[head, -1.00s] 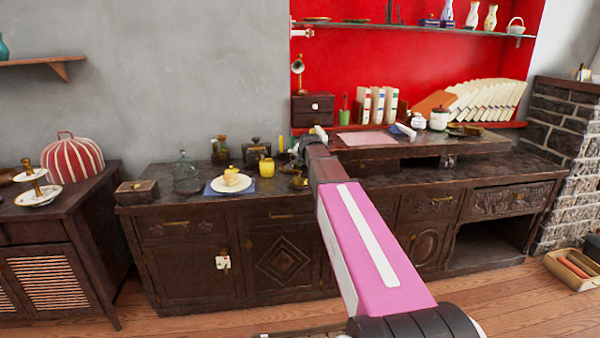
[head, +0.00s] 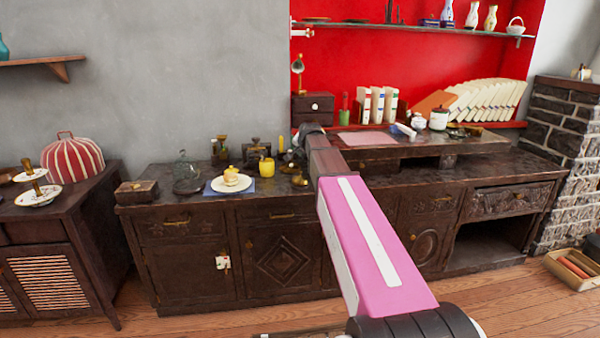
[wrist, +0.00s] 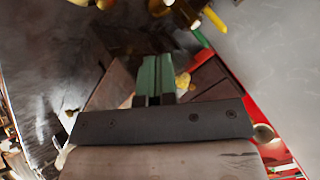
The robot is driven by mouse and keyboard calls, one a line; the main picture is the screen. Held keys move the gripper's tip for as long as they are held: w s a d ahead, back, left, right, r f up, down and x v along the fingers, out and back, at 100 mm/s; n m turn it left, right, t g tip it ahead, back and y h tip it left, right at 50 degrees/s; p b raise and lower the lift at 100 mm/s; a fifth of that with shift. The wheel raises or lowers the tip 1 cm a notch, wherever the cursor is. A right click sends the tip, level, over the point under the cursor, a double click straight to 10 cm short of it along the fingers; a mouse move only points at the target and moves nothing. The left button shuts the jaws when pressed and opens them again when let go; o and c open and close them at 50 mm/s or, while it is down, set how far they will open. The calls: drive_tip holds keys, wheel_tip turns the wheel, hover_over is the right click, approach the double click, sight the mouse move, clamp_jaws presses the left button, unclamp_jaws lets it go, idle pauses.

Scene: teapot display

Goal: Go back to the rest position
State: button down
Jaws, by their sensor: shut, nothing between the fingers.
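My gripper (wrist: 153,76) shows in the wrist view with its two green fingers together and nothing between them. In the head view my pink and dark arm reaches forward over the dark carved cabinet (head: 205,209), and its far end hides most of the gripper. The arm's end is above the cabinet top, right of a yellow mug (head: 266,167). No object hangs from the gripper in the wrist view.
A white plate (head: 218,187) with a yellow cup lies on a blue cloth, beside a glass dome (head: 186,171). A small drawer box (head: 313,107) and white books (head: 377,104) stand behind the arm. A wall shelf (head: 420,28) is above. Open floor lies in front.

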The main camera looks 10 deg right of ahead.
drive_tip(key=s+f+n+g, duration=0.4)
drive_tip(key=s+f, duration=1)
drive_tip(key=s, duration=0.4)
drive_tip(key=s+f+n+g+h, duration=0.1)
drive_tip(key=s+f+n+g, duration=0.2)
drive_tip(key=s+f, duration=1.2)
drive_tip(key=s+g, duration=0.2)
drive_tip(key=s, duration=0.2)
drive_tip(key=shift+a+f+n, duration=0.3)
drive_tip(key=shift+n, duration=0.1)
